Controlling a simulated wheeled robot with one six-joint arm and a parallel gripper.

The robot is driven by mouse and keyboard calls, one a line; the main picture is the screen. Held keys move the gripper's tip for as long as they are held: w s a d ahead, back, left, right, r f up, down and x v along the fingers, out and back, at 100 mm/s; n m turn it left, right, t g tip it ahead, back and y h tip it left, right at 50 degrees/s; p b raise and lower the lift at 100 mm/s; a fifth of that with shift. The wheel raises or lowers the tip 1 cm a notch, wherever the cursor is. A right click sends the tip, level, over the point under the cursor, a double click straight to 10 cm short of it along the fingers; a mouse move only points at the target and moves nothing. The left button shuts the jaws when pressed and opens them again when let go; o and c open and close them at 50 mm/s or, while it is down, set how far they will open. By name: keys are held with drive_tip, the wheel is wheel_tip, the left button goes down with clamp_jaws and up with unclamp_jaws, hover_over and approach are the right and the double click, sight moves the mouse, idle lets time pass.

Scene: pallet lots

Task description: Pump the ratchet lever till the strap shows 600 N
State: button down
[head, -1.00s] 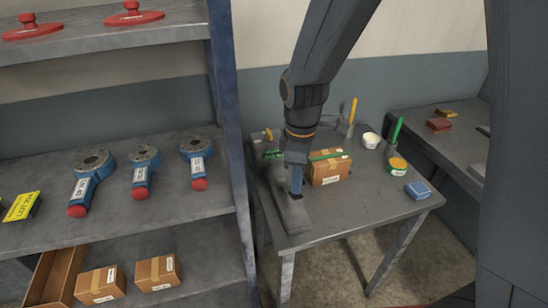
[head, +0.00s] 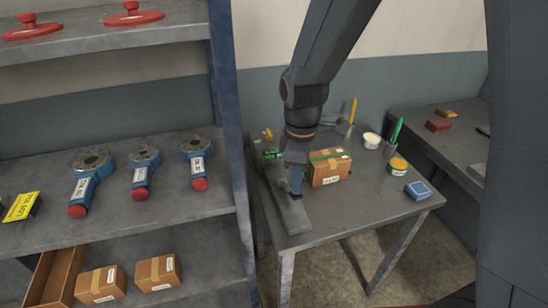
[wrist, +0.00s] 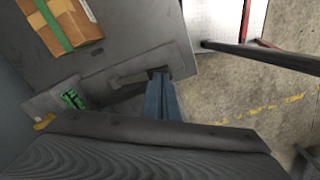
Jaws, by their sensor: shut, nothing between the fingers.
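A cardboard box (head: 331,172) with a green strap (head: 329,156) over it stands on the grey table. The strap also crosses the box in the wrist view (wrist: 55,22). To its left lies a long grey ratchet unit (head: 289,212) with a small green display (head: 272,154). The display also shows in the wrist view (wrist: 72,99), but its figures are too small to read. My gripper (head: 297,190) is shut and empty, pointing down at the grey bar of the unit. In the wrist view its fingers (wrist: 160,78) are beside the slotted grey bar (wrist: 138,74). I cannot tell whether they touch it.
A yellow-handled tool (head: 353,111), a white tub (head: 371,140), a green-and-orange tub (head: 397,166) and a blue block (head: 418,190) stand on the table (head: 345,215). A shelf rack (head: 228,120) with blue tools stands close on the left. The table's front right is clear.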

idle(0.5)
drive_tip(key=shift+s+d+f+b, duration=0.1)
drive_tip(key=shift+f+b, duration=0.8)
drive_tip(key=shift+f, duration=0.8)
drive_tip(key=shift+s+f+b, duration=0.1)
drive_tip(key=shift+f+b, duration=0.75)
drive_tip(key=shift+f, duration=0.85)
drive_tip(key=r+p, duration=0.3)
drive_tip(key=r, duration=0.1)
drive_tip(key=r+p, duration=0.7)
drive_tip(key=r, duration=0.1)
drive_tip(key=shift+w, duration=0.4)
